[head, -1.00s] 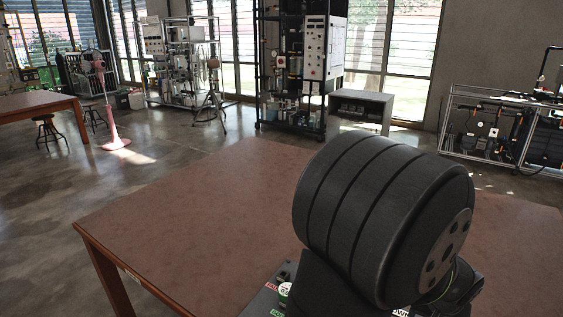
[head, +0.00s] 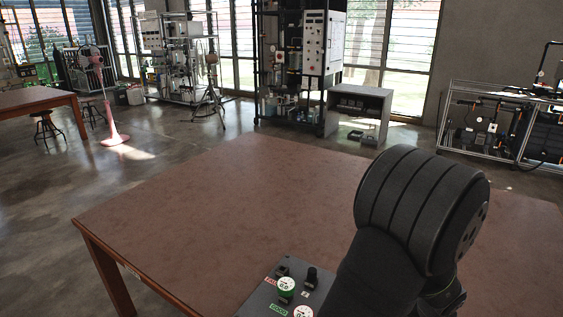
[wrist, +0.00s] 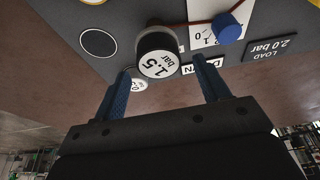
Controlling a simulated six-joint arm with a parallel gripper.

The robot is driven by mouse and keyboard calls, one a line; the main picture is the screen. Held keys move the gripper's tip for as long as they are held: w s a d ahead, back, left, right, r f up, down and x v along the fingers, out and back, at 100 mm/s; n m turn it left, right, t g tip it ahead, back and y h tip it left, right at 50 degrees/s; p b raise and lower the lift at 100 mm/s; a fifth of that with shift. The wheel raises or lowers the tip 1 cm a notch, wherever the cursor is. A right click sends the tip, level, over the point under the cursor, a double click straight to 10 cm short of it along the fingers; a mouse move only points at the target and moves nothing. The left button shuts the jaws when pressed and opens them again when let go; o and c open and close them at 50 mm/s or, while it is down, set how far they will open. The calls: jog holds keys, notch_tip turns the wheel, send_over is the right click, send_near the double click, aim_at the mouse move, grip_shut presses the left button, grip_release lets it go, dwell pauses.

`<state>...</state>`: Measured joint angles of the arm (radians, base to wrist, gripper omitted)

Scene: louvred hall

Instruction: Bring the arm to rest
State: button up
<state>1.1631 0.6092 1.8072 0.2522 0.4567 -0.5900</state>
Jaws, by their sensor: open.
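My gripper (wrist: 161,68) shows in the wrist view as two blue fingers, spread apart and empty. A black knob with a white cap marked 1.5 bar (wrist: 158,65) appears between and beyond the fingertips, apart from both fingers as far as I can see. It sits on a dark grey panel (wrist: 85,15), which also carries a blue knob (wrist: 228,28) and a 2.0 bar load label (wrist: 268,48). In the head view my arm fills the lower right and the gripper is hidden. Part of the panel (head: 262,300) shows beside the arm.
The panel stands at the near edge of a brown table (head: 220,210), whose left and far parts are bare. Racks and a grey cabinet (head: 358,110) are far off.

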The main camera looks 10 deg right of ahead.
jog(key=v, duration=0.3)
jog(key=shift+d+r, duration=0.2)
jog(key=shift+d, duration=0.15)
jog(key=s+r, duration=0.7)
jog(key=s, duration=0.5)
jog(key=s+d+f+m+g, duration=0.1)
jog(key=s+d+f+m, duration=0.3)
jog(key=s+f+m, duration=0.15)
jog(key=shift+n+h, duration=0.4)
jog(key=shift+n, duration=0.15)
jog(key=w+d+f, duration=0.1)
jog(key=w+f, duration=0.1)
jog(key=w, duration=0.1)
jog(key=w+f, duration=0.3)
jog(key=w, duration=0.1)
jog(key=w+d+f, duration=0.1)
jog(key=w+f, duration=0.1)
jog(key=w, duration=0.2)
jog(key=shift+w+d+f, duration=0.15)
jog(key=shift+d+f, duration=0.05)
jog(key=shift+d, duration=0.15)
jog(key=shift+w+f, duration=0.1)
jog(key=shift+f, duration=0.6)
